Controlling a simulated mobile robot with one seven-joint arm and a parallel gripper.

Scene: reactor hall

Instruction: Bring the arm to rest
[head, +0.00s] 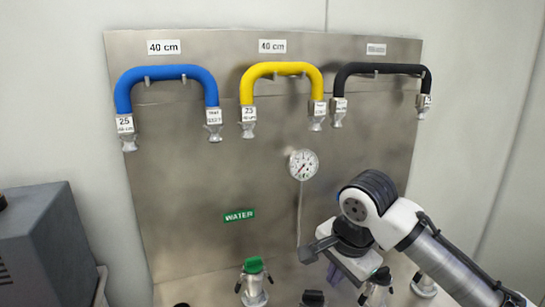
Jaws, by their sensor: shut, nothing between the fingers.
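My arm (433,252) reaches in from the lower right, its white and black wrist bent downward. My gripper (334,275) is low in front of the metal panel, pointing down. It is shut and empty. Its fingertips are small and partly hidden by the hand, close above the fittings at the bottom edge.
A metal panel (190,205) carries blue (165,73), yellow (281,69) and black (381,69) hoses and a gauge (303,164). A green-capped fitting (254,283) and other fittings (424,285) stand below. A grey box (42,245) is at left.

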